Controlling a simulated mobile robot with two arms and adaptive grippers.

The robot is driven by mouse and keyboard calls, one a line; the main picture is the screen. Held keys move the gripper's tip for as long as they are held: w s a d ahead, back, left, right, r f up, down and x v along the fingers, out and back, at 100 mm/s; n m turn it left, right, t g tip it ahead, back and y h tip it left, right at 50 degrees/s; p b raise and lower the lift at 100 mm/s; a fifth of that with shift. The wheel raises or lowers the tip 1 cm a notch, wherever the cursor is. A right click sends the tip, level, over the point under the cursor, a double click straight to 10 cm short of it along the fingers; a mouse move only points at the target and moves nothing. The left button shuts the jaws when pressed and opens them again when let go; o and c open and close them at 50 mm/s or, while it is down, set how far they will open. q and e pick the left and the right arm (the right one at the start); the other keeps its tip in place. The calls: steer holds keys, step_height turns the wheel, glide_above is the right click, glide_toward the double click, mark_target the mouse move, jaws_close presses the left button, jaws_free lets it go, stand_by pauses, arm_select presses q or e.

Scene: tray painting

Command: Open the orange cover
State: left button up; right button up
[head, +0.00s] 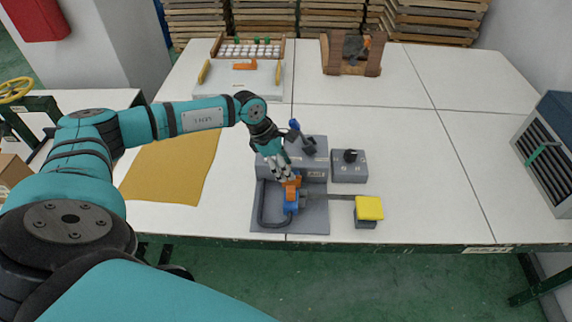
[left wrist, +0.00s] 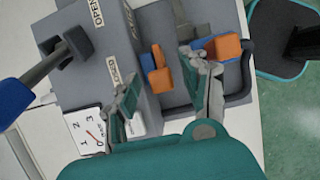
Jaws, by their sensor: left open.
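An orange part (head: 292,187), which looks like the orange cover, sits on a blue and grey device (head: 291,204) within a dark grey tray (head: 318,218). In the left wrist view there are two orange pieces: a smaller one (left wrist: 160,80) between my fingers and a larger one (left wrist: 228,47) beside blue, past the right finger. I cannot tell which one is the cover. My left gripper (head: 281,174) is open, pointing down just over the orange part. Its spread fingers also show in the left wrist view (left wrist: 160,68). Contact cannot be made out. My right gripper is not in view.
A grey box with a blue-handled lever (head: 296,127) stands just behind, close to my left gripper. A black-knob box (head: 350,157) and a yellow pad (head: 369,207) lie to the right. A gauge (left wrist: 88,132) is near. The table's right half is mostly clear.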

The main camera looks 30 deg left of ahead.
arm_select(q)
steer(key=shift+d+f, duration=0.1)
steer(key=shift+f, duration=0.2)
jaws_close()
